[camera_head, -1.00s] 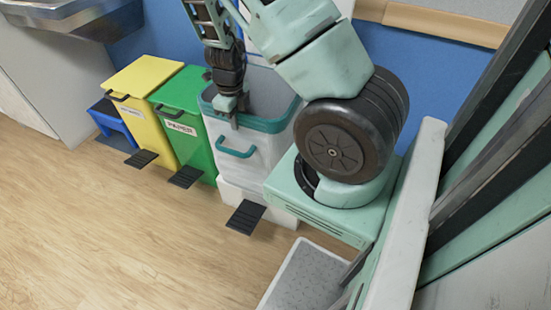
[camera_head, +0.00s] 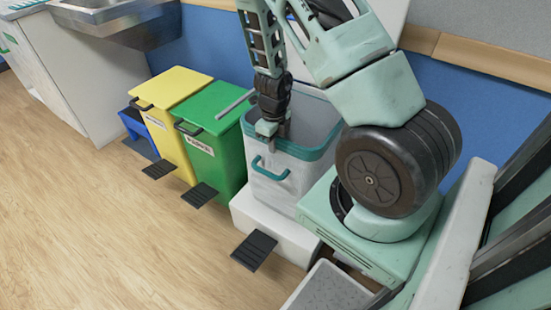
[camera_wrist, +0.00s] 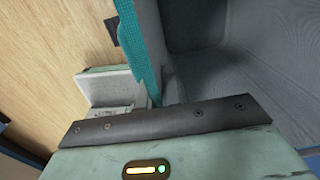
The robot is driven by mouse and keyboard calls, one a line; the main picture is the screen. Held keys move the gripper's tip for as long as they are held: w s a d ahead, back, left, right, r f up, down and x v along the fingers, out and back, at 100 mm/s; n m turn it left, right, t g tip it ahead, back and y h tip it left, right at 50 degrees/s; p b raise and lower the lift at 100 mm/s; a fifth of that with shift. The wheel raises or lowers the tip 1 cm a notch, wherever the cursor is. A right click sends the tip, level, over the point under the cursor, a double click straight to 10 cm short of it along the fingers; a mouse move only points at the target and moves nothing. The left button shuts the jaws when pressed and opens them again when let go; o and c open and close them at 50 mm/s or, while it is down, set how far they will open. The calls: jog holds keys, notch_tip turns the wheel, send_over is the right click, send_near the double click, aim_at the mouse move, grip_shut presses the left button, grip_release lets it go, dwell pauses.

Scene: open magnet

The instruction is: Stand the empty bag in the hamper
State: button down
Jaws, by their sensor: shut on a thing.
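The bag (camera_head: 318,173) is pale, with a teal rim and a teal front handle. It is upright, over the white hamper base (camera_head: 258,214); how deep its bottom sits in it I cannot tell. My gripper (camera_head: 272,131) is shut on the front left part of the bag's rim. In the wrist view, the teal rim (camera_wrist: 128,40) runs down to my gripper (camera_wrist: 158,100), with the grey bag interior to its right. The bag looks empty where I can see inside; its far bottom is hidden.
A black pedal (camera_head: 254,250) juts out in front. A blue wall is behind. The wooden floor (camera_head: 100,230) is clear at front left.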

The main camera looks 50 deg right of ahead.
aim_at(287, 164)
jog(key=shift+f+b, duration=0.9)
jog(key=shift+f, duration=0.85)
jog(key=shift+f, duration=0.2)
jog(key=c, duration=1.6)
grip_release()
jog(key=shift+r, duration=0.15)
